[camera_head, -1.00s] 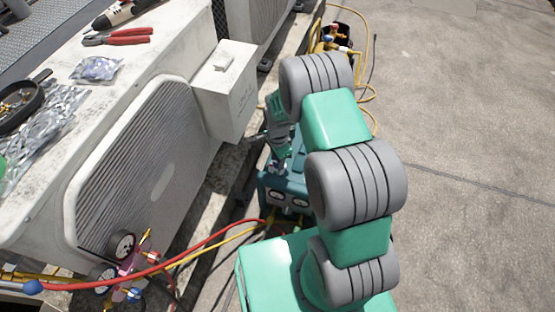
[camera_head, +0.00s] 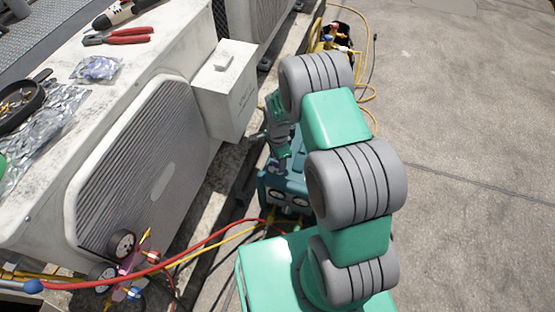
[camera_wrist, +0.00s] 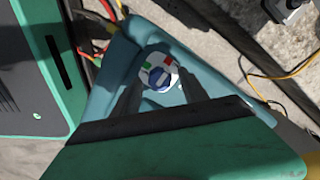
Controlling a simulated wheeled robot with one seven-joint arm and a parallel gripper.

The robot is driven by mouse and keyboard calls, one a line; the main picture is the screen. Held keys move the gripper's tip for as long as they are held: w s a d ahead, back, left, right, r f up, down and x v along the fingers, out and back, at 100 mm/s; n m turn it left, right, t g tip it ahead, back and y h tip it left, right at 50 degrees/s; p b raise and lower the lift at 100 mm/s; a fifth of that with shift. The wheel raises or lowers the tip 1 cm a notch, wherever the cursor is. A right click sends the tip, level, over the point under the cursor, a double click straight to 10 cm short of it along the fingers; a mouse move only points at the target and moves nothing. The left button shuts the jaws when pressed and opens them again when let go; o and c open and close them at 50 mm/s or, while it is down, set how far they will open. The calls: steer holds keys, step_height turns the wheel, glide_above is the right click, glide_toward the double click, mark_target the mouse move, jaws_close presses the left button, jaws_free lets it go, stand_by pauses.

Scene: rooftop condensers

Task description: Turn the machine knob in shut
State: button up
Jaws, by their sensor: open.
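The machine is a teal box (camera_head: 270,194) with two round gauges on its front, beside my arm in the head view. Its teal top (camera_wrist: 225,92) fills the middle of the wrist view. The machine knob (camera_wrist: 158,72) is a round white disc with green, red and blue marks, set in a recess of that top. My gripper (camera_wrist: 157,88) is open, with one dark finger on each side of the knob in the wrist view. I cannot tell whether the fingers touch it. In the head view the knob is not clear, and my arm hides part of the machine.
A white condenser (camera_head: 150,165) with a grey box (camera_head: 225,90) on its side stands left of the machine. Red and yellow hoses (camera_head: 205,245) run to a gauge manifold (camera_head: 125,265) at lower left. Bare concrete (camera_head: 470,130) lies open on the right.

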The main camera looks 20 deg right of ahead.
step_height(320, 180, up, 8)
steer(key=p, duration=0.2)
steer(key=shift+p, duration=0.3)
steer(key=shift+f, duration=0.1)
step_height(320, 180, up, 17)
steer(key=n+p, duration=0.3)
steer(key=p, duration=0.4)
steer(key=s+r+n+t+p, duration=0.1)
steer(key=s+r+n+p, duration=0.3)
steer(key=r, duration=0.8)
steer(key=s+r+n+t+p, duration=0.1)
steer(key=s+r+n+p, duration=0.3)
steer(key=s+r+p, duration=0.3)
steer(key=s+r+n+t+p, duration=0.1)
steer(key=s+r+n+p, duration=0.3)
steer(key=r, duration=1.3)
steer(key=s+p, duration=0.1)
steer(key=p, duration=0.2)
steer(key=shift+s+r+n+p, duration=0.2)
steer(key=shift+r+n+p, duration=0.15)
steer(key=shift+r+n, duration=0.05)
steer(key=shift+a, duration=0.1)
